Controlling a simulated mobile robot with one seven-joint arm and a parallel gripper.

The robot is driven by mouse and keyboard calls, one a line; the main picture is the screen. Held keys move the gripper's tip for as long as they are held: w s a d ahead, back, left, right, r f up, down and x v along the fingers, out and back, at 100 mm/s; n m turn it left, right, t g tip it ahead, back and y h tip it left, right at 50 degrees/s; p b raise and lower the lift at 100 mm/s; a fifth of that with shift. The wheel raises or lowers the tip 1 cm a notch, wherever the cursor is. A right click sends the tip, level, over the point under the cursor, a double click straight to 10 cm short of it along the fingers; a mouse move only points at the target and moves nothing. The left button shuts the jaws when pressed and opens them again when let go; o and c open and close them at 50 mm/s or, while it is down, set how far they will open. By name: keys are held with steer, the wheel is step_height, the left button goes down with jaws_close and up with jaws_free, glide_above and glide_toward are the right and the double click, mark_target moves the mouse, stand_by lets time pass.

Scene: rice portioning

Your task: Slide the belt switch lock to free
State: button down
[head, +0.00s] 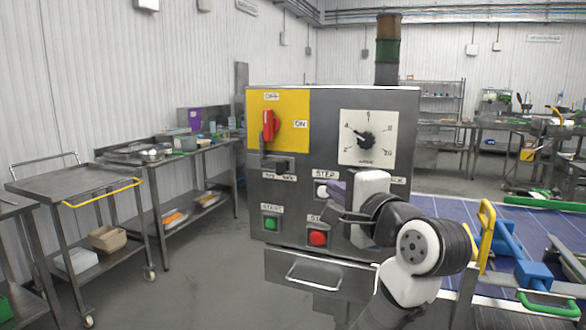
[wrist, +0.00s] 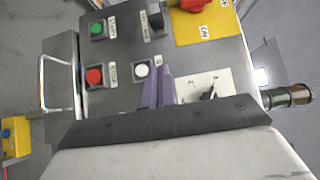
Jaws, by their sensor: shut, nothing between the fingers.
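The grey control box has a yellow plate (head: 292,128) with a red belt switch handle (head: 269,125), which points up toward the OFF label. Just below the handle is the dark sliding lock (head: 277,164), above two small labels too blurred to read surely. The lock also shows at the top of the wrist view (wrist: 157,22). My gripper (head: 335,190) is in front of the panel, right of and below the lock and apart from it. Its purple fingers (wrist: 167,72) are shut and empty, beside the white STEP button (wrist: 141,70).
The panel also holds a green START button (head: 271,224), a red STOP button (head: 317,238) and a dial (head: 366,139). A drawer handle (head: 313,275) sticks out below. A blue conveyor belt (head: 460,213) lies at right. A steel cart (head: 75,187) stands left, with clear floor between.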

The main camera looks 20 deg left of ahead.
steer(key=shift+a, duration=0.1)
steer(key=p, duration=0.3)
glide_toward(285, 168)
steer(key=w, duration=0.4)
steer(key=shift+w+a+r, duration=0.15)
steer(key=shift+w, duration=0.05)
steer(key=shift+s+a+p, duration=0.1)
steer(key=shift+a+p, duration=0.55)
steer(key=shift+a, duration=1.15)
steer(key=shift+a, duration=0.15)
steer(key=a, duration=0.4)
steer(key=shift+p, duration=0.35)
steer(key=shift+d, duration=0.1)
